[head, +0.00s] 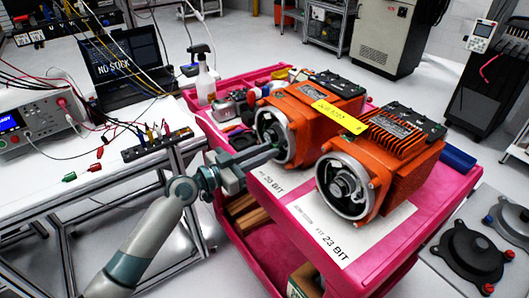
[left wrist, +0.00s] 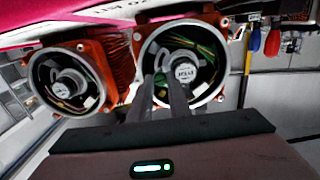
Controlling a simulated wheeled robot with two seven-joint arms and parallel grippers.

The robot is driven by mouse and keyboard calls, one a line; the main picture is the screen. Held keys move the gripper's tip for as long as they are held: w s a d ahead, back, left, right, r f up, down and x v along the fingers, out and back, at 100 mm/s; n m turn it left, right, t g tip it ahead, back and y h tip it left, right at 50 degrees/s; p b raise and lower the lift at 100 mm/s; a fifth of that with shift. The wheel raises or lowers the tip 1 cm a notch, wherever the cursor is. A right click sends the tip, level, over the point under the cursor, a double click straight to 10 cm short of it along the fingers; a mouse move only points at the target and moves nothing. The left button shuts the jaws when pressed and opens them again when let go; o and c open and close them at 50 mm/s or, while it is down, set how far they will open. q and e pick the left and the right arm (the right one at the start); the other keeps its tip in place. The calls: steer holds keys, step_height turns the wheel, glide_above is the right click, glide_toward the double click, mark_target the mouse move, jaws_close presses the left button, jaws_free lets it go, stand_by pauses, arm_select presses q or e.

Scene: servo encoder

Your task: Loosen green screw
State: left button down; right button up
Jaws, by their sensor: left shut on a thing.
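Two orange servo motors lie on the pink cart, the left motor (head: 308,137) and the right motor (head: 375,165), with their round open ends facing my side. My left gripper (head: 275,150) reaches in from the left to the open end of the left motor. In the left wrist view, my gripper fingers (left wrist: 168,90) extend into that motor's ring (left wrist: 217,72). They are shut on a small green part, the green screw (left wrist: 159,83), beside the round encoder (left wrist: 185,72). The fingers hide most of the screw. My right gripper is not in view.
The pink cart (head: 405,240) carries white printed sheets (head: 330,225) under the motors. A spray bottle (head: 205,80) and tools stand at its back left. A white bench (head: 60,175) with a laptop (head: 125,70) and power supply (head: 35,120) is at left.

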arm_select(q)
steer(key=shift+r+n+p, duration=0.1)
steer(key=shift+n+p, duration=1.45)
steer(key=shift+n, duration=5.45)
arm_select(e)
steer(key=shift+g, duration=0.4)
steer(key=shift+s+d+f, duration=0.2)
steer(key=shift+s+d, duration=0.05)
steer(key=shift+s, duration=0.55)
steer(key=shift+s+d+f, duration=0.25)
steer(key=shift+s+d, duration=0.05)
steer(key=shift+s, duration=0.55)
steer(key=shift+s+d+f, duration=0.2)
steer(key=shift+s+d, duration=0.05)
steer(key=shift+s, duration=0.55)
arm_select(q)
steer(key=c, duration=1.6)
jaws_free()
steer(key=shift+c, duration=0.2)
